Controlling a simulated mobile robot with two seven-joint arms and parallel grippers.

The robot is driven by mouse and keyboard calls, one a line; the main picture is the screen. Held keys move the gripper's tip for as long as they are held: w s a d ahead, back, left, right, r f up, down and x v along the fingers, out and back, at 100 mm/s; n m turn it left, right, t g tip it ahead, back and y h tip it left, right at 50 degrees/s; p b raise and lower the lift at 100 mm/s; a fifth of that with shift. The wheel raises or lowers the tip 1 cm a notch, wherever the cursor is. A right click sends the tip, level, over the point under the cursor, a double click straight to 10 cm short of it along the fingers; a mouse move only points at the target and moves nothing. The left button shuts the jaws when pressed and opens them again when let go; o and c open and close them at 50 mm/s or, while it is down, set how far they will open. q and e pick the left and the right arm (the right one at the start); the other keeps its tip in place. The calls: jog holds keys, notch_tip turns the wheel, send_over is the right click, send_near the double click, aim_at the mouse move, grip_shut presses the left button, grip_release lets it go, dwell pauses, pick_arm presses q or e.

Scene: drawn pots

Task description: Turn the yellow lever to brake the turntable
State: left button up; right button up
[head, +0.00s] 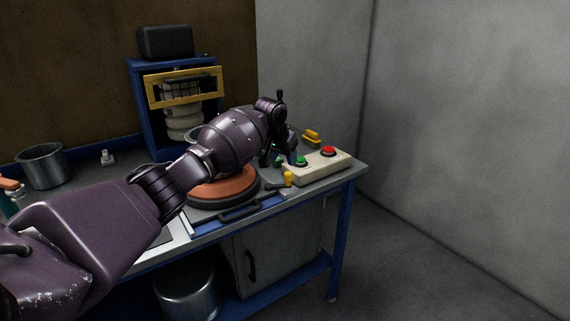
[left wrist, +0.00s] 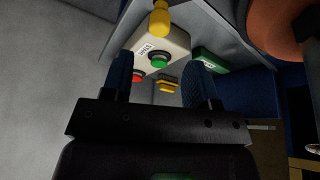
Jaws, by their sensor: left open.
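The yellow lever (head: 288,179) has a yellow knob on a dark arm at the right of the turntable (head: 222,190), an orange disc on a dark base. In the left wrist view the yellow knob (left wrist: 160,20) is at the top, beyond the fingertips, and part of the turntable (left wrist: 275,25) is at top right. My left gripper (head: 281,157) is above the bench near the control box, a little behind and above the knob. Its two fingers (left wrist: 158,62) are apart with nothing between them, and it is not touching the knob. My right gripper is not in view.
A cream control box (head: 318,166) with green and red buttons stands right of the lever, with another yellow item (head: 312,137) behind it. A blue cabinet (head: 140,105) holding pale pots is at the back. A metal pot (head: 42,165) stands at left.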

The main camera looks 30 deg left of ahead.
pick_arm(q)
jog(key=shift+v, duration=1.2)
